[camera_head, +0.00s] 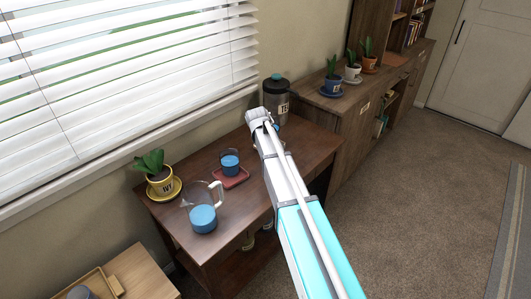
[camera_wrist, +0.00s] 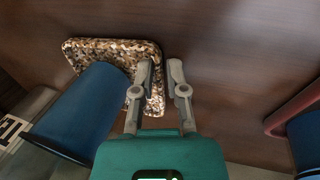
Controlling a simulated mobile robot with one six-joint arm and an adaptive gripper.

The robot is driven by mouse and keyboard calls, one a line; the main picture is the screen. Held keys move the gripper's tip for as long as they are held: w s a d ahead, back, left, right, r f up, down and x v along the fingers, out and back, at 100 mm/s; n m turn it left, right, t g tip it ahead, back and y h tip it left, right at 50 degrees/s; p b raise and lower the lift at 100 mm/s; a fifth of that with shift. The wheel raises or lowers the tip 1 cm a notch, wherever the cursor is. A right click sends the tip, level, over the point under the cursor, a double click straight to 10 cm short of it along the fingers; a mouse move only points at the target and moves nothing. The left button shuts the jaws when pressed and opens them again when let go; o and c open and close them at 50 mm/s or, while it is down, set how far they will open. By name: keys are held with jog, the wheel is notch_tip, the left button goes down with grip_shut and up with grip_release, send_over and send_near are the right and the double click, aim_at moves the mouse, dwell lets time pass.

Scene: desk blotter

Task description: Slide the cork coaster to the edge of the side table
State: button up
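The cork coaster (camera_wrist: 142,52) is a mottled brown square with rounded corners, lying flat on the side table (camera_wrist: 230,60) in the wrist view. A blue cup (camera_wrist: 85,112) covers part of it and appears to stand on it. My gripper (camera_wrist: 160,70) is at the coaster's right side, its fingers parted by a narrow gap with nothing between them. The left finger overlaps the coaster's right part in view; the right finger is over bare wood. Contact cannot be told. In the head view, my arm hides the coaster on the side table (camera_head: 165,212).
A labelled jar (camera_head: 276,97) stands at the table's far end. A red coaster (camera_head: 231,178) carries another blue cup (camera_head: 230,160). A glass pitcher (camera_head: 202,214) and a potted plant (camera_head: 160,180) on a yellow saucer (camera_head: 166,192) stand nearer. A wooden cabinet (camera_head: 335,105) is beyond.

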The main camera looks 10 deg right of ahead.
grip_shut()
jog(key=shift+s+d, duration=0.1)
dwell(0.4)
